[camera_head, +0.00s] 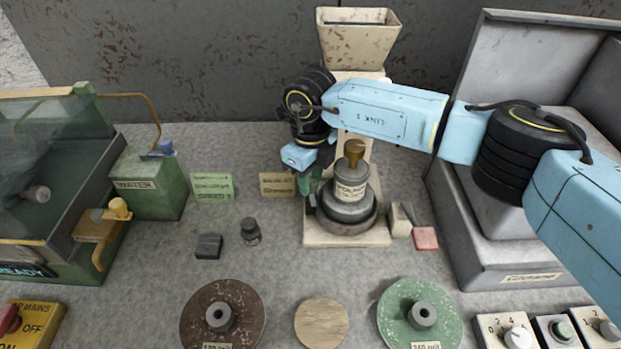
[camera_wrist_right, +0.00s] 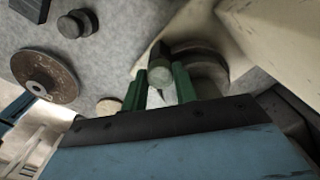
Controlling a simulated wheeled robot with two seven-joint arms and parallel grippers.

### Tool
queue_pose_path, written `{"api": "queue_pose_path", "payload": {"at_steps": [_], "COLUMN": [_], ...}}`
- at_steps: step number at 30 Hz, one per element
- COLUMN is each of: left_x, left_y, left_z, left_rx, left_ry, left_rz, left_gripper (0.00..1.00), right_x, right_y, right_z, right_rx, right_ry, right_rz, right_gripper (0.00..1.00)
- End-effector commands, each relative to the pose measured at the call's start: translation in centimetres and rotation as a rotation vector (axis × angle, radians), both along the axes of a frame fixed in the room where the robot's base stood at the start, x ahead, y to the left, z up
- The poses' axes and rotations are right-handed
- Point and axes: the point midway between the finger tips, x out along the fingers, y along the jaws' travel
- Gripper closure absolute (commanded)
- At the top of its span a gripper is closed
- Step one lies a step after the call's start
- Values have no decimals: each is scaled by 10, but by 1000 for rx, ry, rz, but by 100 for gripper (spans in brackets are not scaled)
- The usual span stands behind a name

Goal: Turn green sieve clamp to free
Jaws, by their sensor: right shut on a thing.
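The grey sieve stack (camera_head: 349,200) with a brass knob on top stands on a cream base at the centre of the bench. My right gripper (camera_head: 309,188) comes down at its left side. In the right wrist view my right gripper (camera_wrist_right: 160,85) has its two green fingers on either side of a pale green rounded end, which looks like the green sieve clamp (camera_wrist_right: 161,73), and is shut on it. In the head view the clamp is mostly hidden by the gripper, so its turned angle cannot be told.
A cream hopper (camera_head: 358,38) rises behind the sieve. A grey cabinet (camera_head: 480,215) stands right, a green water box (camera_head: 148,185) left. Brown (camera_head: 195,313) and green (camera_head: 395,313) discs lie in front. A small dark weight (camera_head: 250,232) sits left of the base.

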Motion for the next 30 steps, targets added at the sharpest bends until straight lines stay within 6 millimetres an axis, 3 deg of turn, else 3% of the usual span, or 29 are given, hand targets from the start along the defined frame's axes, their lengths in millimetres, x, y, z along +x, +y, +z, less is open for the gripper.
{"api": "queue_pose_path", "payload": {"at_steps": [12, 27, 28, 30], "left_x": [0, 0, 0, 0], "left_y": [0, 0, 0, 0], "left_z": [-4, -4, -4, -4], "left_rx": [0, 0, 0, 0], "left_ry": [0, 1, 1, 1], "left_rz": [0, 0, 0, 0], "left_gripper": [44, 44, 44, 44], "right_x": [0, 0, 0, 0], "right_y": [-1, -1, -1, -1], "right_z": [0, 0, 0, 0], "right_rx": [-2, -2, -2, -1], "right_ry": [0, 1, 1, 1], "right_rz": [-158, -172, -172, -172], "right_gripper": [94, 94, 68, 58]}}
